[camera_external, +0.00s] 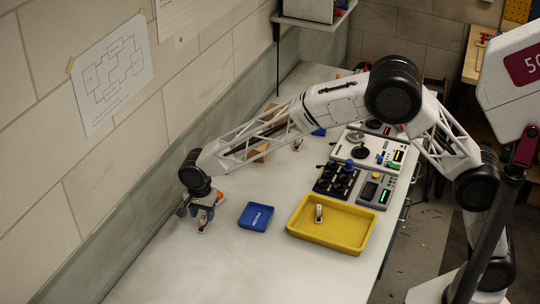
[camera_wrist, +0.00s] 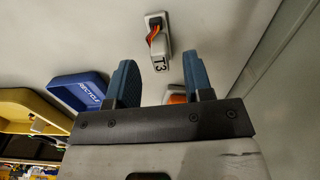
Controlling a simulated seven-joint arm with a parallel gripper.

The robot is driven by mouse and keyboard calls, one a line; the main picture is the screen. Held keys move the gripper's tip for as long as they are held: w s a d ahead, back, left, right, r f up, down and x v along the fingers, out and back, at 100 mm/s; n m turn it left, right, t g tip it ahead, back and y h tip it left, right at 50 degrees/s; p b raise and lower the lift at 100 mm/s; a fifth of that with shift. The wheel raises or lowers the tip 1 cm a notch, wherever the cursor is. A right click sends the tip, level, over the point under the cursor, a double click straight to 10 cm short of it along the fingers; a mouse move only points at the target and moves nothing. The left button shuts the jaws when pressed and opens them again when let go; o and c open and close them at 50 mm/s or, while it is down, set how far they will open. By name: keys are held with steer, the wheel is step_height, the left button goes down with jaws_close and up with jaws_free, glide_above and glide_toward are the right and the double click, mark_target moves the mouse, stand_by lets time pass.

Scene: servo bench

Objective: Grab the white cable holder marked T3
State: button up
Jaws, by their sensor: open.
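The white cable holder marked T3 (camera_wrist: 159,52) lies on the bench at the top middle of the wrist view, with an orange cable in it. In the external view a small white holder (camera_external: 203,226) shows just below my gripper (camera_external: 205,207), at the left of the bench. My gripper's two blue fingers (camera_wrist: 160,82) are apart with clear space between their tips. The T3 holder appears beyond the fingertips, not between them. An orange and white piece (camera_wrist: 175,98) shows between the fingers, partly hidden by the gripper body; its label is not visible.
A blue RECYCLE tray (camera_external: 243,226) and a yellow tray (camera_external: 360,247) stand right of my gripper. Another white holder (camera_external: 319,214) is in the yellow tray. Control boxes (camera_external: 375,190) stand farther back. The wall runs close along the left. The front bench is clear.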

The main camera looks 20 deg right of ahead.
steer(key=shift+f, duration=1.35)
jaws_close()
